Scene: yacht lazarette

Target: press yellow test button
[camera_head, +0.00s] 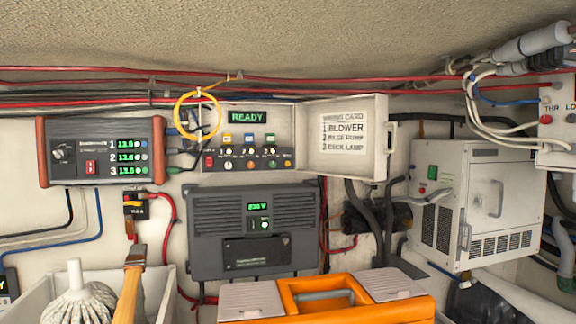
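A small control panel (290,121) is mounted on the back wall, left of centre, with its white door standing open to the right. Its green display (247,117) reads READY. Below the display are several small coloured buttons or lamps, among them a yellowish one (228,138), and a lower row of round knobs or buttons. They are too small to tell which is the yellow test button, and no label for it is legible. A yellow cable loop (177,113) hangs over the panel's left edge. Neither of my grippers is in view.
The open door (340,162) lists blower and bilge pump. A dark grey charger (200,238) is below the panel. An orange toolbox (390,312) and a white bin (168,292) with a rope ball and wooden handle stand in front. A white cabinet (460,172) is at right.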

